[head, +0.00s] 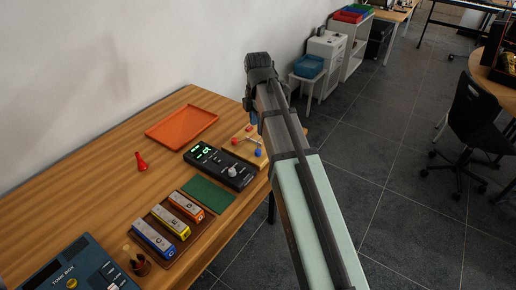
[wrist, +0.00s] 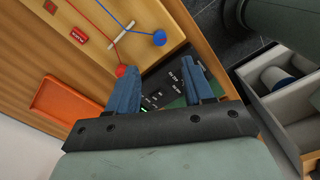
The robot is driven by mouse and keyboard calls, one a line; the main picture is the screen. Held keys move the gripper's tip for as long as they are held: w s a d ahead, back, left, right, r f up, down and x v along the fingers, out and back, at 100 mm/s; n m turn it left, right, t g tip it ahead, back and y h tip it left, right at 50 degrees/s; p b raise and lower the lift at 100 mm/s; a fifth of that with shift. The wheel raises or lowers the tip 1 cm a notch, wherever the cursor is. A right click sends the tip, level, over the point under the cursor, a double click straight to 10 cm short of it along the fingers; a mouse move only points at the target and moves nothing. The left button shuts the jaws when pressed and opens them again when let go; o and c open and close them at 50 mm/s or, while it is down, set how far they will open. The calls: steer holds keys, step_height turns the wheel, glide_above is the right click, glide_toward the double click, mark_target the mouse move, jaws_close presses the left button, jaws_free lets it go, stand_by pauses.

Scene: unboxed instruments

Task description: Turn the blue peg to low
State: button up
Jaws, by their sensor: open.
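The blue peg (wrist: 159,38) is a round blue knob on a light wooden board (head: 238,152), with a blue string running from it. In the head view the blue peg (head: 258,153) is near the board's right front side. A red peg (wrist: 121,71) with a red string is beside it. My gripper (wrist: 158,66) is open and empty, its blue fingers apart over the table. In the wrist view the blue peg lies just beyond the fingertips, not between them. In the head view my arm hides most of the gripper. I cannot read a low mark.
A black device (head: 219,167) with a green display and knob stands beside the board. An orange tray (head: 181,127), a red bottle-shaped thing (head: 141,164) and a green mat (head: 206,194) lie nearby. A grey open box (wrist: 285,120) is beyond the table edge in the wrist view.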

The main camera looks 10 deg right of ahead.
mark_target(258, 151)
step_height(258, 151, down, 12)
steer(key=shift+r, duration=0.25)
stand_by(0.3)
steer(key=shift+c, duration=0.4)
jaws_close()
